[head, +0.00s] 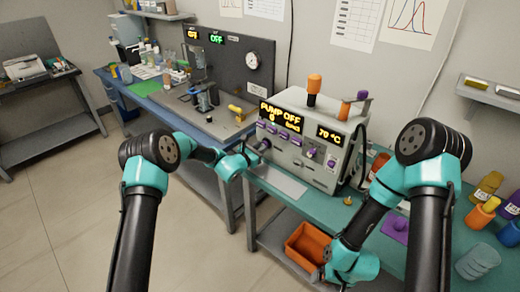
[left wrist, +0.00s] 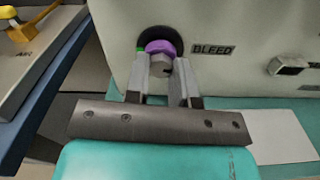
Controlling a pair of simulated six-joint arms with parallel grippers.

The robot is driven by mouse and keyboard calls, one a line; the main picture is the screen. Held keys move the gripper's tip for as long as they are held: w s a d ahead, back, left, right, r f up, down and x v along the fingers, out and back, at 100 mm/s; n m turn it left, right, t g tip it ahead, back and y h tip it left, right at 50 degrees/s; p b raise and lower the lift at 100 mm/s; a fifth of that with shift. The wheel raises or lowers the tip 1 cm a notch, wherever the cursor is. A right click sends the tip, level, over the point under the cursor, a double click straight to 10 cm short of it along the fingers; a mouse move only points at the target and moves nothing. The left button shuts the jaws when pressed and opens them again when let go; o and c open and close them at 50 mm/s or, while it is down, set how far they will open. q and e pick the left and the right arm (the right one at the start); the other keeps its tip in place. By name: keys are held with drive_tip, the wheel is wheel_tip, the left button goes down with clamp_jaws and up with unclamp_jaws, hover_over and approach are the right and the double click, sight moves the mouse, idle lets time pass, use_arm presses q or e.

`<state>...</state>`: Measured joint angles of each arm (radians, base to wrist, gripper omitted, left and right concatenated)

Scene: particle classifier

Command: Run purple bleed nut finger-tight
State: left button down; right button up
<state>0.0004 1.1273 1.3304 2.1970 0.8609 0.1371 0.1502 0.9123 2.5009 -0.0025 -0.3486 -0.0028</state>
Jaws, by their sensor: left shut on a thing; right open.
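The purple bleed nut (left wrist: 160,47) sits in a dark round port on the machine's front, left of the BLEED label in the left wrist view. My left gripper (left wrist: 160,69) is shut on the nut, one finger at each side. In the head view my left gripper (head: 258,151) is at the lower left of the grey machine (head: 300,140), and it hides the nut there. My right gripper (head: 328,272) is low at the front of the bench by the orange bin; its fingers are hard to make out.
The machine display reads PUMP OFF and 70 °C. An orange bin (head: 308,243) is below the bench edge. A white sheet (head: 280,184) lies before the machine.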

use_arm(q)
drive_tip(key=shift+m, duration=0.5)
drive_tip(key=m, duration=0.2)
drive_tip(key=shift+m, duration=0.4)
drive_tip(key=m, duration=0.8)
drive_tip(key=shift+m, duration=2.2)
drive_tip(key=c, duration=1)
unclamp_jaws()
drive_tip(key=shift+a, duration=0.1)
drive_tip(key=shift+o, duration=0.2)
